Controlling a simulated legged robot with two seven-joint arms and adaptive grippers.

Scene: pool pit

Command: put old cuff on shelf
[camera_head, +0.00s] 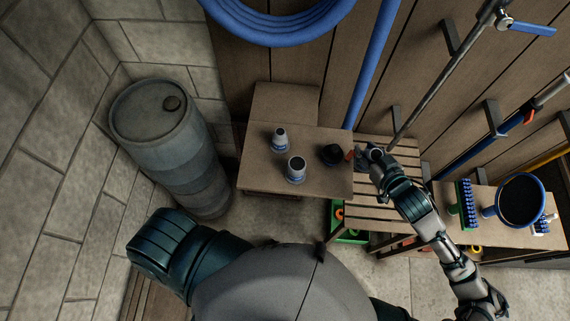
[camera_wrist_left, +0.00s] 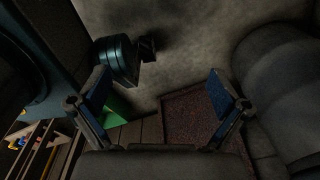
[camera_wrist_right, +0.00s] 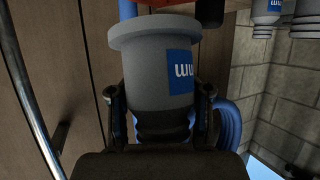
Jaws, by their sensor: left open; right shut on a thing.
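My right gripper (camera_head: 368,160) is at the right edge of a brown tabletop (camera_head: 258,172), by the slatted wooden rack (camera_head: 400,180). In the right wrist view its fingers (camera_wrist_right: 158,92) are shut on a grey cuff (camera_wrist_right: 140,72) with a wide rim, a blue label and a dark ribbed end. In the head view the hand mostly hides this cuff. Two pale cuffs with blue bands, one at the back (camera_head: 280,139) and one in front (camera_head: 296,171), stand on the tabletop. My left gripper (camera_wrist_left: 160,85) is open and empty, seen only in its wrist view. Which surface is the shelf is unclear.
A black round thing (camera_head: 332,155) lies on the tabletop beside a small red piece (camera_head: 350,155). A grey-blue barrel (camera_head: 165,140) stands left. A green crate (camera_head: 345,235) is below. A blue hose (camera_head: 280,30) hangs above.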

